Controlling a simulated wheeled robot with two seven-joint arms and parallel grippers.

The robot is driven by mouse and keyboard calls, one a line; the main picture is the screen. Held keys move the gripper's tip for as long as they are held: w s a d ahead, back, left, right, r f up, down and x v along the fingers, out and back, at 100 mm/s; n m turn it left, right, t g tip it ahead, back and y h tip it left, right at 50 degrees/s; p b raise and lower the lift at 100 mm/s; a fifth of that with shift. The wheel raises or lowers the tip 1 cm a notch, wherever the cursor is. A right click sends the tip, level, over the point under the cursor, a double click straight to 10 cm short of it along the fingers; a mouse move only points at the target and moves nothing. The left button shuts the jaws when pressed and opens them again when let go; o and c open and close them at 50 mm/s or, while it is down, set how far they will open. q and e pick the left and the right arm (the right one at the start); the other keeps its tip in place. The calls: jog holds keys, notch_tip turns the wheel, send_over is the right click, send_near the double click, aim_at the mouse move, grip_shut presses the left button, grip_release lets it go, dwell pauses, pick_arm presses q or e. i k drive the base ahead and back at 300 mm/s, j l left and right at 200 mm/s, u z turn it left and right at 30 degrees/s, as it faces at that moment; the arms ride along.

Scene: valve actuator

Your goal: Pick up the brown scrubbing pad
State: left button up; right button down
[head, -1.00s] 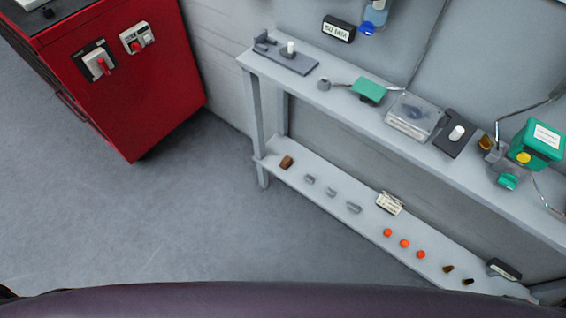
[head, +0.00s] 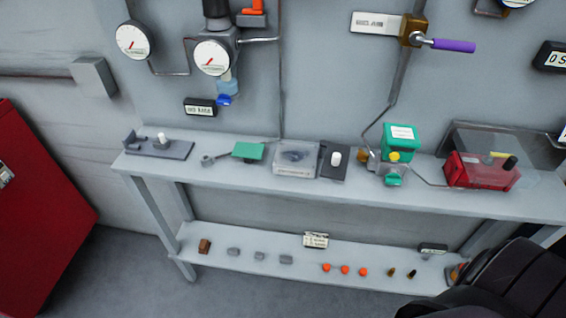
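The brown scrubbing pad (head: 204,246) is a small brown block at the left end of the lower shelf (head: 220,262) in the head view. It lies by itself, to the left of several small grey pieces. Neither of my grippers shows in the head view. A dark part of my own body fills the lower right corner and covers the right end of the lower shelf.
The upper shelf (head: 240,182) overhangs the lower one and holds a green pad (head: 248,151), a clear box (head: 296,158), a green actuator (head: 398,144) and a red unit (head: 482,170). Orange caps (head: 345,270) sit mid-shelf. A red cabinet (head: 40,215) stands left, with floor between.

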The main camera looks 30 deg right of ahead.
aim_at(204, 246)
jog(key=i+j+z, duration=0.15)
jog(key=j, duration=0.2)
jog(key=i+j+z, duration=0.25)
jog(key=i+j, duration=0.2)
jog(key=j, duration=0.25)
jog(key=i+j+z, duration=0.15)
jog(key=j, duration=0.25)
jog(key=i+j+z, duration=0.15)
jog(key=j, duration=0.25)
